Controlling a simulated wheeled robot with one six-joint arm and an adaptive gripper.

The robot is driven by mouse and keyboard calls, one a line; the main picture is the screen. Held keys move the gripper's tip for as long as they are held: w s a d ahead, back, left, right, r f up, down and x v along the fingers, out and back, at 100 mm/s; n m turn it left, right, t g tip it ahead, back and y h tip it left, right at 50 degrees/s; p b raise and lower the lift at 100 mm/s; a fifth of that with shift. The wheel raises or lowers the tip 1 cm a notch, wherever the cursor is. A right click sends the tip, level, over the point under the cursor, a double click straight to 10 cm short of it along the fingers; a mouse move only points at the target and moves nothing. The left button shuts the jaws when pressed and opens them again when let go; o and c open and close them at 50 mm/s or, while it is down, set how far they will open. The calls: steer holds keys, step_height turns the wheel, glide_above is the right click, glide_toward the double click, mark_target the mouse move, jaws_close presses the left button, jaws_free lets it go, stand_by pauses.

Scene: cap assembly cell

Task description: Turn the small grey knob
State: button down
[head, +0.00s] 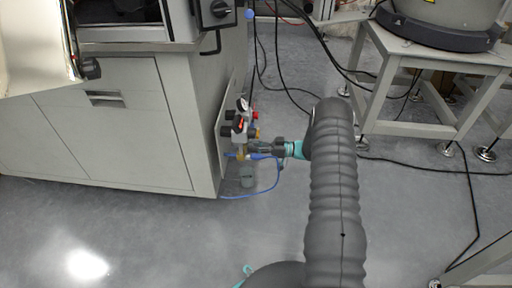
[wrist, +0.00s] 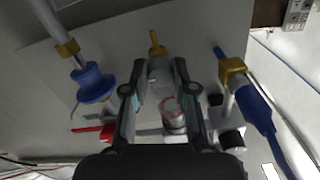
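The air-supply unit (head: 239,131) is mounted on the side of the grey cabinet, with a gauge, a red part, dark fittings and brass fittings. In the head view, my gripper (head: 252,148) is at the unit from the right and hides part of it. In the wrist view, my gripper (wrist: 158,75) has its two fingers apart on either side of a small pale-grey round part (wrist: 160,70), which appears to be the grey knob. I cannot tell whether the fingers touch it. A clear part with a red ring (wrist: 173,114) shows lower between the fingers.
A blue fitting (wrist: 93,84) and red lever (wrist: 92,132) are left of the fingers; a blue hose (wrist: 257,110) is on the right. Cables lie on the floor. A white-framed stand (head: 440,62) is at the right. The cabinet (head: 120,130) borders the left.

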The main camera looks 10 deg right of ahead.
steer(key=shift+s+n+b, duration=0.15)
steer(key=shift+n+b, duration=0.65)
steer(key=shift+n, duration=1.5)
steer(key=shift+a, duration=0.1)
steer(key=c, duration=0.9)
jaws_free()
steer(key=shift+c, duration=0.2)
steer(key=v, duration=1.2)
